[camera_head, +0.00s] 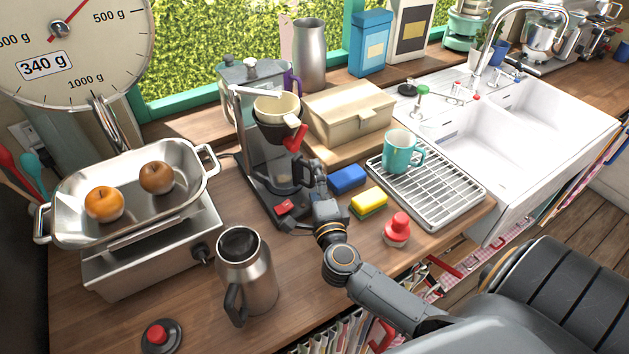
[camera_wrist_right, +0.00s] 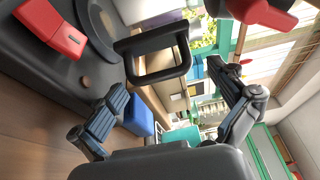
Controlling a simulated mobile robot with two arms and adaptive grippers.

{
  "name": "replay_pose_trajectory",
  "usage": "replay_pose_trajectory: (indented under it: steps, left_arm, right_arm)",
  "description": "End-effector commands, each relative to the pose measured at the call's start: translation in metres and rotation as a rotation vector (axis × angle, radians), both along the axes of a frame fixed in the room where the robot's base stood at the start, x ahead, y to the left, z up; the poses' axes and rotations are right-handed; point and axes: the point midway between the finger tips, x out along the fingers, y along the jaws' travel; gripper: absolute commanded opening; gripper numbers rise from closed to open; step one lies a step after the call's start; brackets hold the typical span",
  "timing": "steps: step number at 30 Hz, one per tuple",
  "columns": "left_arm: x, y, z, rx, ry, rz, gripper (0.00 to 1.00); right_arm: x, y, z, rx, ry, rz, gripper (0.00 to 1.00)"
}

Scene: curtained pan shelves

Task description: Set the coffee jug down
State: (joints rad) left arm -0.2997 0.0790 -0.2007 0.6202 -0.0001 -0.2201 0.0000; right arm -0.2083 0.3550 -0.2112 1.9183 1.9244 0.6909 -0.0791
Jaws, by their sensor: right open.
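The coffee jug (camera_head: 283,174) is a clear glass pot with a dark handle. It appears to stand on the plate of the black coffee maker (camera_head: 250,150), under the filter holder, partly hidden by my gripper. My right gripper (camera_head: 309,180) is at the jug's handle side. In the right wrist view the black handle loop (camera_wrist_right: 157,56) shows just beyond and between the spread fingers (camera_wrist_right: 175,90). The fingers are open and hold nothing. The glass is hard to make out there. My left gripper is not in view.
A steel pitcher (camera_head: 250,276) stands at the front. A blue sponge (camera_head: 347,179), a yellow-green sponge (camera_head: 369,204) and a red-topped item (camera_head: 397,229) lie right of my gripper. A scale pan (camera_head: 75,200) holds fruit at left. Counter between pitcher and coffee maker is clear.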

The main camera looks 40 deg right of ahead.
Motion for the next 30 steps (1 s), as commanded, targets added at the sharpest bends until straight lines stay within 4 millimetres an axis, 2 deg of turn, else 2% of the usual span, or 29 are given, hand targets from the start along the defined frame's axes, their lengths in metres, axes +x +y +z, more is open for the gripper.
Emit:
replay_pose_trajectory:
  steps: [5,8,21,25,30]
  left_arm:
    - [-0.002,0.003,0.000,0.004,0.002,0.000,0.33]
    - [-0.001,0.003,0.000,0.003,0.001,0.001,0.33]
    - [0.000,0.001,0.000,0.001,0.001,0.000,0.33]
    - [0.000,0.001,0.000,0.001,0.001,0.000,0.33]
    - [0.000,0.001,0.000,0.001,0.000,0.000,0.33]
  right_arm:
    - [-0.002,0.001,-0.003,0.001,0.006,0.001,1.00]
    - [-0.010,0.004,-0.003,0.002,0.006,0.001,1.00]
    - [-0.090,0.036,-0.002,0.003,0.004,0.000,1.00]
    - [-0.104,0.042,-0.001,0.000,0.003,0.000,1.00]
    - [-0.112,0.045,-0.001,-0.001,0.001,0.000,1.00]
